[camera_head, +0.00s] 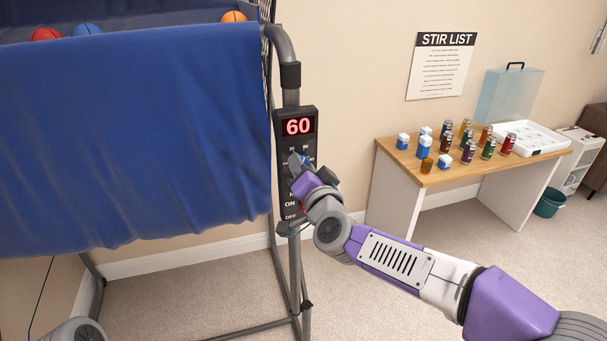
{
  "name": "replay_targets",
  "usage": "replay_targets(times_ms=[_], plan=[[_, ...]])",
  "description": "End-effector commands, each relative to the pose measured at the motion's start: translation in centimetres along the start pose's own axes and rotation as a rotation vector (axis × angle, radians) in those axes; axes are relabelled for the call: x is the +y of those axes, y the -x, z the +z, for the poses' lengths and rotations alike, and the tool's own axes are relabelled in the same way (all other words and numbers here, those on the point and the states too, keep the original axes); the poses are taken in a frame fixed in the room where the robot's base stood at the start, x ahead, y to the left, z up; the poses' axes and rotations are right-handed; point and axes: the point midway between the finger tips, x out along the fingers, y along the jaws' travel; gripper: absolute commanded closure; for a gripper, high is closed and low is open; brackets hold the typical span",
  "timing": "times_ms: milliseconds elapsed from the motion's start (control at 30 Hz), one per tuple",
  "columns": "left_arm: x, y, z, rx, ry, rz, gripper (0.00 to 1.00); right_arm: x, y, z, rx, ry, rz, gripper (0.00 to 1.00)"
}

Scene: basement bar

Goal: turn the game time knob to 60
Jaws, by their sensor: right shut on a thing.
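A black control box (310,124) is mounted on the grey frame post of the arcade game, near the middle of the view. Its red display (298,126) reads 60. Small white marks and the words ON and OFF show on the panel below. My right gripper (301,161) is at the panel just below the display, shut on the game time knob. The knob is mostly hidden behind the gripper. My left gripper is not in view; only a part of my left arm shows at the bottom left.
A blue cloth (135,140) hangs from the game frame (279,250) at left, with balls (234,16) above it. A wooden table (400,160) at right holds several cans, small boxes and a white tray (545,139). Carpet (400,300) is clear between them.

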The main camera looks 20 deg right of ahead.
Motion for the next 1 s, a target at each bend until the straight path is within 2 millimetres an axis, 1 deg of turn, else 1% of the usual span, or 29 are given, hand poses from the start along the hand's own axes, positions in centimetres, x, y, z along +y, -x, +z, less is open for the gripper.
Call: replay_targets(times_ms=[33, 200, 400, 933, 967, 1000], plan=[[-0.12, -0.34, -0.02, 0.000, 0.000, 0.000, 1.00, 0.10, 0.01, 0.14, -0.001, -0.030, 0.000, 0.95], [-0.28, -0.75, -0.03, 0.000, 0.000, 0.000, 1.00, 0.04, 0.00, 0.11, -0.001, -0.118, 0.000, 0.95], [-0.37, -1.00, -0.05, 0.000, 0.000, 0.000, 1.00, 0.00, 0.00, 0.08, -0.001, -0.176, 0.001, 0.95], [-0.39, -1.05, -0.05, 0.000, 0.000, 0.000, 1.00, -0.02, 0.00, 0.05, -0.002, -0.197, 0.001, 0.95], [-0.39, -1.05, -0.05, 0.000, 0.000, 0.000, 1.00, -0.02, 0.00, 0.05, -0.002, -0.197, 0.001, 0.62], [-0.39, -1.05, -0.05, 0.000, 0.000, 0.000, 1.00, -0.02, 0.00, 0.05, -0.002, -0.197, 0.001, 0.56]])
